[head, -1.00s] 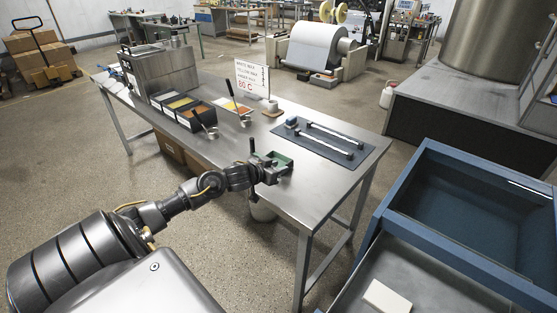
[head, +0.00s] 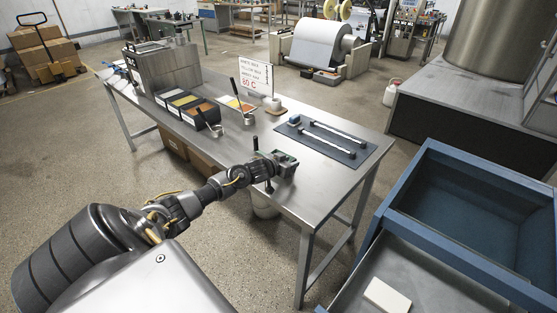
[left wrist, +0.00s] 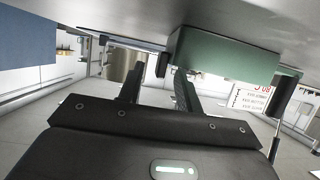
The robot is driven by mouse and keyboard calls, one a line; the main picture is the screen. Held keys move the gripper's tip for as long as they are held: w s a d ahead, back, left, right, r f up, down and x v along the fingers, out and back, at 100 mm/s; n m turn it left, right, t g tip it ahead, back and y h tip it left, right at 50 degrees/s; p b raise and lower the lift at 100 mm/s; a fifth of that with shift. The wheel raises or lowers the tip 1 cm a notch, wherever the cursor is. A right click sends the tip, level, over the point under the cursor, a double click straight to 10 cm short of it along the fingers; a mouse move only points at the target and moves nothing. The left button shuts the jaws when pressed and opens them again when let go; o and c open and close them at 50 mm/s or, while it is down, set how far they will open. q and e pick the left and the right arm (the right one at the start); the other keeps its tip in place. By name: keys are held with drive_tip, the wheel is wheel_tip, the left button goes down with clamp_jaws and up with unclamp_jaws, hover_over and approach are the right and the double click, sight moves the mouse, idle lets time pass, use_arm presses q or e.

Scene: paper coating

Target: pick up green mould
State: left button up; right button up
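The green mould (head: 286,157) is a small block-like piece at the front edge of the steel table, partly hidden by my left gripper (head: 281,165). In the left wrist view the mould (left wrist: 225,54) fills the upper middle and right, against the grey table surface. My left gripper (left wrist: 158,88) has its two dark fingers apart, with an empty gap showing between them. The right-hand finger in that view overlaps the mould's near left end; I cannot tell whether it touches. My right gripper is not in view.
The steel table (head: 322,186) holds a dark mat (head: 340,150) with two bars, wax trays (head: 187,106), a sign (head: 256,76) and a cup (head: 274,104). A dark upright handle (head: 255,144) stands close beside my gripper. A blue drawer unit (head: 425,150) is at the right.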

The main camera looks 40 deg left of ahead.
use_arm(q)
drive_tip(key=shift+w+f, duration=0.15)
drive_tip(key=shift+w, duration=0.25)
clamp_jaws()
drive_tip(key=shift+r, duration=0.6)
drive_tip(key=s+d+r, duration=0.8)
drive_tip(key=s+r, duration=0.3)
drive_tip(key=r, duration=0.1)
drive_tip(key=shift+s+b, duration=0.3)
drive_tip(key=shift+b, duration=0.05)
